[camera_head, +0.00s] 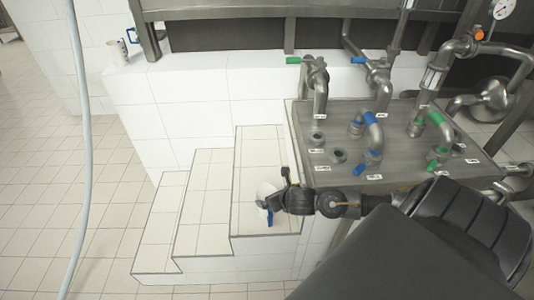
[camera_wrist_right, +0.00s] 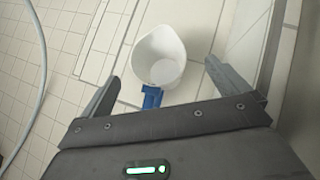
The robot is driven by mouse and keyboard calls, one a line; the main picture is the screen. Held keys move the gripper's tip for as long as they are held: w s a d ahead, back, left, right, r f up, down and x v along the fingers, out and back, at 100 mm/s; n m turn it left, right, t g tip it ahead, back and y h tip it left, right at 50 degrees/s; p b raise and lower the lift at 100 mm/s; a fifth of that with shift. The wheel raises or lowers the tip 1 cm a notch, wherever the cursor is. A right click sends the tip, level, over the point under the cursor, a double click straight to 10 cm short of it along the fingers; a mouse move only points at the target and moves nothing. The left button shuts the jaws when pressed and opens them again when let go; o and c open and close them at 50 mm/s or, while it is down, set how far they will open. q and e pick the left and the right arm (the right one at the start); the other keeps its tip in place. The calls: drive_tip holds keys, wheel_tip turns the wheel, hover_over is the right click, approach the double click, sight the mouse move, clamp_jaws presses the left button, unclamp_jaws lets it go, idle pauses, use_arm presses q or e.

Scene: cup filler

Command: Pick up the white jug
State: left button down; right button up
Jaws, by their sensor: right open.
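The white jug (camera_wrist_right: 160,48) stands on a tiled step, and I look down into its open mouth in the right wrist view. Its blue handle (camera_wrist_right: 152,97) points toward my right gripper. My right gripper (camera_wrist_right: 163,75) is open, with one finger on each side of the jug and handle, apart from them. In the head view the jug (camera_head: 265,192) is partly hidden behind my right gripper (camera_head: 271,200), and its blue handle shows below. My left gripper is not in view.
White tiled steps (camera_head: 206,205) go down to the left. A metal panel (camera_head: 400,140) with pipes and blue and green valve handles stands to the right of the top step. A pale hose (camera_head: 88,150) hangs at the left. The floor at the left is clear.

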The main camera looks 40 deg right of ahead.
sight(267, 194)
drive_tip(key=shift+x, duration=3.1)
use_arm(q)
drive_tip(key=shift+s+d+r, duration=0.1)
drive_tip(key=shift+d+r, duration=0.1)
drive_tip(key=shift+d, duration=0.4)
use_arm(e)
drive_tip(key=shift+w+a+f, duration=0.1)
drive_tip(key=shift+a+f, duration=0.05)
drive_tip(key=shift+f, duration=0.1)
drive_tip(key=shift+c, duration=0.4)
